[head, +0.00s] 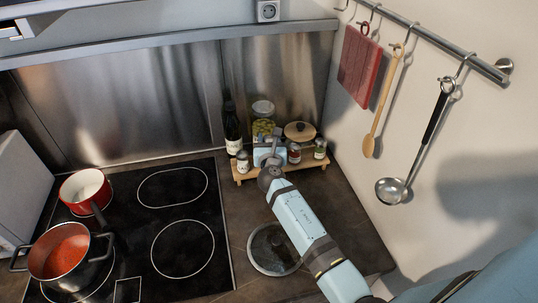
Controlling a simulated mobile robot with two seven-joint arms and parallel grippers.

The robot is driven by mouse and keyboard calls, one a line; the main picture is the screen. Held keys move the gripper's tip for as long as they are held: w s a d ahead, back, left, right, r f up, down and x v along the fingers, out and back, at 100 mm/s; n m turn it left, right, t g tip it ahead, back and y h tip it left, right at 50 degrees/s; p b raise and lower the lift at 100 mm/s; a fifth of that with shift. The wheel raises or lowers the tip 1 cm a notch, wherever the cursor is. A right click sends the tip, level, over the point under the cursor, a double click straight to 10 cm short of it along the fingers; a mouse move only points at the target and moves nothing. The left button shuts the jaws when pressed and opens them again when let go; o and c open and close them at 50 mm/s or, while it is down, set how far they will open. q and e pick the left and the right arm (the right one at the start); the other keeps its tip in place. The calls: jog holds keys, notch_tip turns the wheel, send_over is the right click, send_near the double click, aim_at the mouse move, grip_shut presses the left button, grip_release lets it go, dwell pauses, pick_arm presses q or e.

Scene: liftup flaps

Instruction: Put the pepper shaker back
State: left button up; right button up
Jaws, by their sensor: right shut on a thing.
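My right gripper (266,158) is at the small wooden rack (302,166) in the back right corner of the counter. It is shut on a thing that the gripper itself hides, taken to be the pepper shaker. I cannot tell whether that thing touches the rack. A small jar (243,162) stands on the rack to the left of the gripper. Two more small jars stand to its right, one close by (294,153) and one near the rack's right end (320,148). My left gripper is not in view.
A dark bottle (232,130), a jar of green contents (263,127) and a lidded pot (299,132) stand behind. A glass lid (273,249) lies under my right arm. The hob (165,225) holds a red pot (86,190) and a sauce pot (66,256). Utensils hang at right.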

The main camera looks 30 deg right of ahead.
jog(key=shift+f+b, duration=0.7)
jog(key=shift+f, duration=1.7)
jog(key=shift+f, duration=0.1)
jog(key=o, duration=1.1)
jog(key=shift+c, duration=0.2)
